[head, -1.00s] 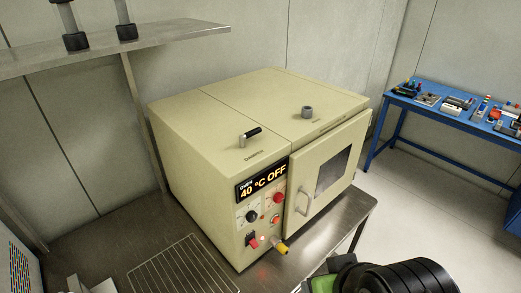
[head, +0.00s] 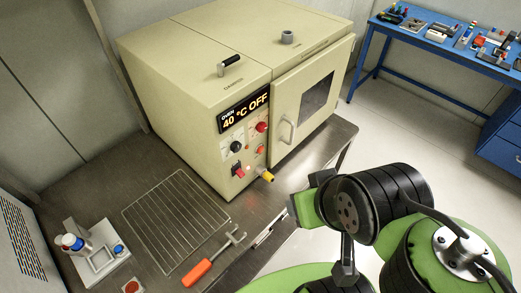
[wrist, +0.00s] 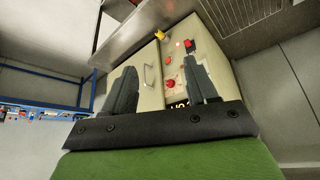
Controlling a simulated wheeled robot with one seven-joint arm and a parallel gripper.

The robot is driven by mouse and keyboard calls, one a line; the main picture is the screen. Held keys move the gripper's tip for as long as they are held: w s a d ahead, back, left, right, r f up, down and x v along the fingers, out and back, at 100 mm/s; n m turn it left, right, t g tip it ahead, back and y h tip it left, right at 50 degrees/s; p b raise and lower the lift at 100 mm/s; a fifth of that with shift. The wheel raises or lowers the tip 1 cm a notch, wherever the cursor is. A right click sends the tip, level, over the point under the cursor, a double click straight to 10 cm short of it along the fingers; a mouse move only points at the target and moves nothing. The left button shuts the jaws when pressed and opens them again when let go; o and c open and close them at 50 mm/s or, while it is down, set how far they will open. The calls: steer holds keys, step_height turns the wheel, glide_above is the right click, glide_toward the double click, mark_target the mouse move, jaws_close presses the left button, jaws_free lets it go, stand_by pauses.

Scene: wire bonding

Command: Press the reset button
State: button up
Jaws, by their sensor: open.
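The cream oven (head: 215,75) stands on a metal bench, its display reading "40 °C OFF". Its front panel has a large red button (head: 261,127), a smaller orange-red button (head: 260,149), a black knob (head: 235,147), a red switch (head: 238,171) and a yellow plug (head: 267,176). Labels are too small to read, so I cannot tell which is the reset button. In the wrist view the panel is upside down, with the large red button (wrist: 170,85) and smaller button (wrist: 168,60) between the fingers. My gripper (wrist: 162,78) is open and empty, apart from the panel.
A wire rack (head: 177,215) and an orange-handled tool (head: 197,273) lie on the bench before the oven. A small white fixture (head: 100,258) and another red button (head: 131,287) are at the front left. A blue table (head: 400,35) with parts stands behind right. Floor between is clear.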

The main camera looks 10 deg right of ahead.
jaws_close()
stand_by(1.5)
